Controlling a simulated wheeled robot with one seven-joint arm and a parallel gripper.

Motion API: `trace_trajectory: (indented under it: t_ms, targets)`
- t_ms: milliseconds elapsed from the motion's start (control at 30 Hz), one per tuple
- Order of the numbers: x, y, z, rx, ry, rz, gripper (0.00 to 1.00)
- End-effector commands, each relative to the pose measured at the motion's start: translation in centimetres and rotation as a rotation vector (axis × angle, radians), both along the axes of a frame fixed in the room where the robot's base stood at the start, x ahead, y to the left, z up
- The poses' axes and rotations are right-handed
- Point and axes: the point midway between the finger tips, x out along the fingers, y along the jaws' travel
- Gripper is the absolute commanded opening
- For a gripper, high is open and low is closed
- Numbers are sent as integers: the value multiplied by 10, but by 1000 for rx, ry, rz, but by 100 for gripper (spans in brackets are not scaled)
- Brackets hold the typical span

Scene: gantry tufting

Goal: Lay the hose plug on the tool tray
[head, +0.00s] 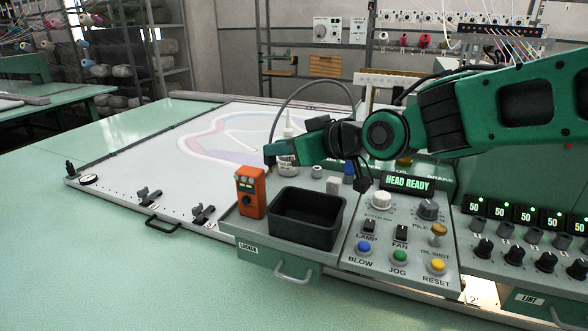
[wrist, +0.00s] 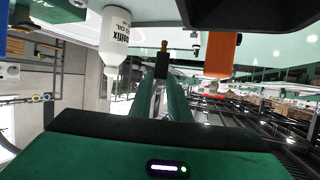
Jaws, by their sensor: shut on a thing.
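In the head view the plug is small and hard to make out at the fingertips. A black open-topped tray (head: 283,239), seemingly the tool tray, sits on the grey console ledge, in front of and below my gripper. It looks empty.
An orange device (head: 251,190) stands left of the tray; it also shows in the wrist view (wrist: 222,56). The white oil bottle (head: 288,160) stands behind the tray. A dark hose (head: 310,82) arches above my gripper. Knobs and buttons (head: 398,256) fill the panel at right.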

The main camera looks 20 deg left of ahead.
Motion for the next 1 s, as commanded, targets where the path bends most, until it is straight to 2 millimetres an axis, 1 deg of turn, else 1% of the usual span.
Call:
trace_trajectory:
  t_ms: [33, 100, 200, 367, 600, 933, 967, 1000]
  targets:
    - [7, -5, -6, -2, 1, -1, 0]
    - [13, -10, -10, -1, 1, -1, 0]
    - [17, -14, -13, 1, -1, 1, 0]
    - [18, -15, -22, 0, 1, 3, 0]
    - [18, -15, -53, -2, 3, 2, 0]
    - [18, -15, -56, 1, -1, 1, 0]
    - [18, -15, -56, 1, -1, 1, 23]
    - [18, -15, -55, 1, -1, 1, 33]
